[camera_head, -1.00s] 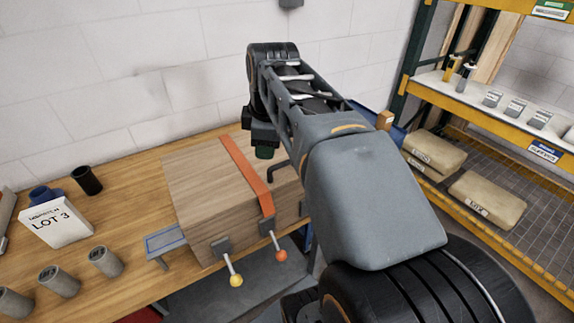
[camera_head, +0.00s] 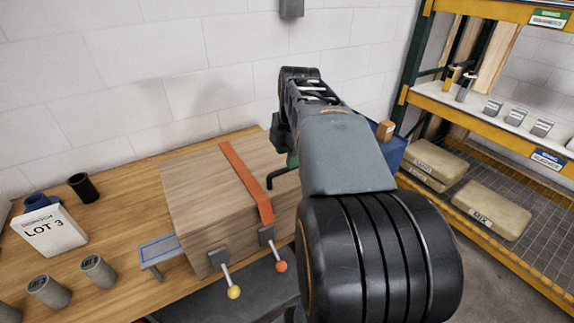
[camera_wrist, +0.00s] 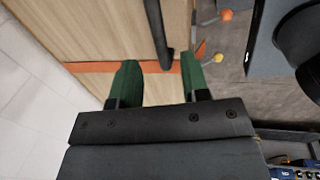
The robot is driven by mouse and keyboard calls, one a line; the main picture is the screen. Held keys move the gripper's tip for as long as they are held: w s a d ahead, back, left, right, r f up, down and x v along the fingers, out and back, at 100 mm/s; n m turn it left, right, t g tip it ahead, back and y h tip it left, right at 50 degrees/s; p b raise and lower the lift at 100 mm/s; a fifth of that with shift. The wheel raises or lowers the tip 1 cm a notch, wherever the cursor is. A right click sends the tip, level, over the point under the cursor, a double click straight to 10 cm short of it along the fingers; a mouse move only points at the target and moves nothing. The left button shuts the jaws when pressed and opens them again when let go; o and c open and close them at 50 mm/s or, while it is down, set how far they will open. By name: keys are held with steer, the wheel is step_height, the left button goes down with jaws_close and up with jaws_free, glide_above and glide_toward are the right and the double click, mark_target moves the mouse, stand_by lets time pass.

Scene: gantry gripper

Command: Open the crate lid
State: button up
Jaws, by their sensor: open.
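The crate (camera_head: 215,190) is a wooden box on the bench, its lid closed, with an orange strap (camera_head: 245,180) across the top. A black bent handle (camera_head: 283,180) sticks out at its right side. Two levers, one with a yellow ball (camera_head: 234,292) and one with an orange ball (camera_head: 281,266), are on its front. My gripper (camera_wrist: 158,77) is open, with green fingers. In the wrist view the dark handle bar (camera_wrist: 156,30) ends between and just beyond the fingertips; contact cannot be told. In the head view the fingers are mostly hidden by my arm, near the crate's right edge.
Left on the bench (camera_head: 130,215) stand a LOT 3 sign (camera_head: 48,231), a black cup (camera_head: 84,186) and several grey cylinders (camera_head: 98,271). A small blue-topped stand (camera_head: 160,250) is beside the crate. A yellow rack (camera_head: 480,115) with sacks is at the right; a wall is behind.

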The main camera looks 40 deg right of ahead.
steer(key=shift+w+f, duration=0.25)
steer(key=shift+f, duration=0.9)
steer(key=shift+w+f, duration=0.2)
steer(key=shift+f, duration=0.9)
jaws_close()
